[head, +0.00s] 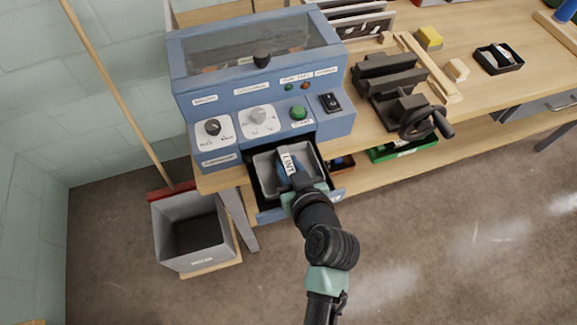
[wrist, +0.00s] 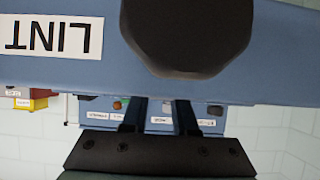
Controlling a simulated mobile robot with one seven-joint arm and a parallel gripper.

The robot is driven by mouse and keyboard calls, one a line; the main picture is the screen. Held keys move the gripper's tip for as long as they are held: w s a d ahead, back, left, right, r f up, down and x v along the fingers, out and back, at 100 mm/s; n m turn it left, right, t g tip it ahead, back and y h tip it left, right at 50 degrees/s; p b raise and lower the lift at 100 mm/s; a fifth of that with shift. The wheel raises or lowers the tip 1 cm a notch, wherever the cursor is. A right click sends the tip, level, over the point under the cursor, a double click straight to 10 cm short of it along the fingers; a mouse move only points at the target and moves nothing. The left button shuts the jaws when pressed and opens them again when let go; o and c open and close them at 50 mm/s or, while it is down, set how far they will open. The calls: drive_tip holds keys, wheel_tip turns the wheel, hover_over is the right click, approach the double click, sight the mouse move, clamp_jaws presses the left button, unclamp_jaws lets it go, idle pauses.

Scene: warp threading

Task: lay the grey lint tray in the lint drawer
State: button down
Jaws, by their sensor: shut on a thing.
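The grey lint tray (head: 264,172) is inside the outline of the pulled-out lint drawer (head: 268,215), under the blue machine. I cannot tell if it rests on the drawer floor. In the wrist view the blue drawer front (wrist: 300,75), with an upside-down LINT label and a dark knob (wrist: 188,35), is close and hides my fingertips and the tray.
The blue machine (head: 185,90) stands on a wooden bench (head: 480,75). A grey bin (head: 190,255) and a broom (head: 110,85) are left of the drawer. A green tray (head: 405,150) sits on the lower shelf, right. The floor at right is clear.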

drive_tip(key=shift+f, duration=0.55)
drive_tip(key=shift+f, duration=0.1)
drive_tip(key=c, duration=0.7)
unclamp_jaws()
